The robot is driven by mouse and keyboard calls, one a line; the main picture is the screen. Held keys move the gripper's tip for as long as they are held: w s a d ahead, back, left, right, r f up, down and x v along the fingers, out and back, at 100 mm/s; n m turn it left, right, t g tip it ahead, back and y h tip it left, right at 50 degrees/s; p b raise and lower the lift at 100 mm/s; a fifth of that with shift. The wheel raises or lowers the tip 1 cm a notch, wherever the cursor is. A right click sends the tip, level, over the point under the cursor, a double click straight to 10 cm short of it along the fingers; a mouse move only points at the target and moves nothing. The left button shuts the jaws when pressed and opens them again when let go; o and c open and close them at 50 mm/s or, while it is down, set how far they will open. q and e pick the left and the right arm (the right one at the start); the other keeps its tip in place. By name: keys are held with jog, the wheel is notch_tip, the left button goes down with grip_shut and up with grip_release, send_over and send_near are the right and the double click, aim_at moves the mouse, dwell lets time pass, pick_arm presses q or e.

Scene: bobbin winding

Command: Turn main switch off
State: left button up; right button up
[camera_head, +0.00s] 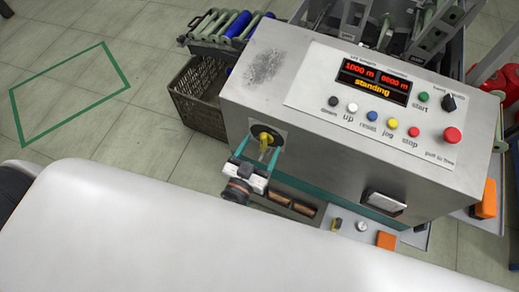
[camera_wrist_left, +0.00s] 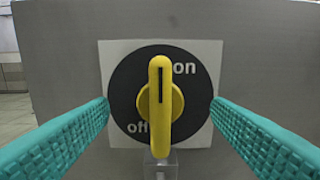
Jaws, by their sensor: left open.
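The main switch is a yellow handle (camera_wrist_left: 160,98) on a round black dial (camera_wrist_left: 125,82) with a white square plate behind it. In the left wrist view the handle stands upright, its dark line at the upper end. The word "on" is at the upper right and "off" at the lower left. In the head view the yellow switch (camera_head: 265,138) is on the front left of the grey machine (camera_head: 245,105). My left gripper (camera_wrist_left: 160,107) is open, its teal fingers on either side of the dial, apart from the handle. My right gripper is out of view.
The control panel (camera_head: 345,105) on top has a lit display reading "standing" (camera_head: 366,86), coloured buttons and a red stop button (camera_head: 452,135). A dark crate (camera_head: 195,95) stands left of the machine. A white surface (camera_head: 150,230), which I cannot identify, fills the lower left.

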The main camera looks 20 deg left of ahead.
pick_arm(q)
jog(key=shift+s, duration=0.1)
dwell(0.3)
jog(key=shift+w+d, duration=0.15)
jog(key=shift+w, duration=0.95)
